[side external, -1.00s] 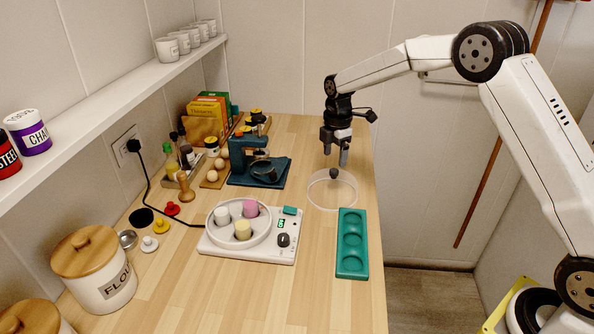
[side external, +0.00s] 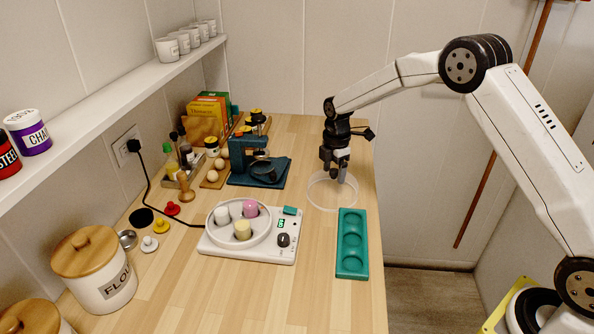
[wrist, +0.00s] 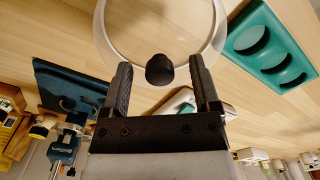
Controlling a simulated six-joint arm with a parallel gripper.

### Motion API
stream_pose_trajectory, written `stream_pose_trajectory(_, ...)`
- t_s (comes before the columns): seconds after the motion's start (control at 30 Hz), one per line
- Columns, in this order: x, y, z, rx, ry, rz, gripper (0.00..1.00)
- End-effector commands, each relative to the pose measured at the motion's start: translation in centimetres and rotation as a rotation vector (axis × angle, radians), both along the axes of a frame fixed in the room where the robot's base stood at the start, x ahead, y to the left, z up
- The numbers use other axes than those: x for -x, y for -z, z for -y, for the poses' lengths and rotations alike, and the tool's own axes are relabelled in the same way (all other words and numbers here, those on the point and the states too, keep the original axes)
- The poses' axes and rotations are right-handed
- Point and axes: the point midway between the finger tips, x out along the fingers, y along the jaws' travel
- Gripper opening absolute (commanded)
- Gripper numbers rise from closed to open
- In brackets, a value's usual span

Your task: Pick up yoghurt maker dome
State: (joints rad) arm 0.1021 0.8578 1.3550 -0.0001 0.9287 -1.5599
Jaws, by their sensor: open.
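The yoghurt maker dome (side external: 330,196) is a clear, round cover with a black knob, sitting on the wooden counter near its right edge. In the wrist view its pale rim (wrist: 104,38) is cut by the top edge. The black knob (wrist: 160,70) appears between my two fingertips, apart from both. My gripper (side external: 339,176) is open and empty, pointing down over the dome; it also shows in the wrist view (wrist: 160,64). In the side view the fingers nearly overlap and largely hide the knob, so its exact height relative to the tips is unclear.
A teal tray (side external: 352,270) with round hollows lies in front of the dome. The white yoghurt maker (side external: 212,247) with several jars stands to the left. Bare counter lies between the mat and dome.

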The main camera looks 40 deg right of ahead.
Motion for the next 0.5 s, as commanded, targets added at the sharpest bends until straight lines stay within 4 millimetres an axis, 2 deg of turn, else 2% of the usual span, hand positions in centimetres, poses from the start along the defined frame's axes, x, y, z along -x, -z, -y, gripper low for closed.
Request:
stream_pose_trajectory(0.17, 0.0, -0.02, 0.0, 0.0, 0.0, 0.0, 0.79)
stream_pose_trajectory(0.2, 0.0, -0.02, 0.0, 0.0, 0.0, 0.0, 0.75)
stream_pose_trajectory(0.43, 0.0, -0.03, 0.0, 0.0, 0.0, 0.0, 0.02)
stream_pose_trajectory(0.5, 0.0, -0.03, 0.0, 0.0, 0.0, 0.0, 0.0)
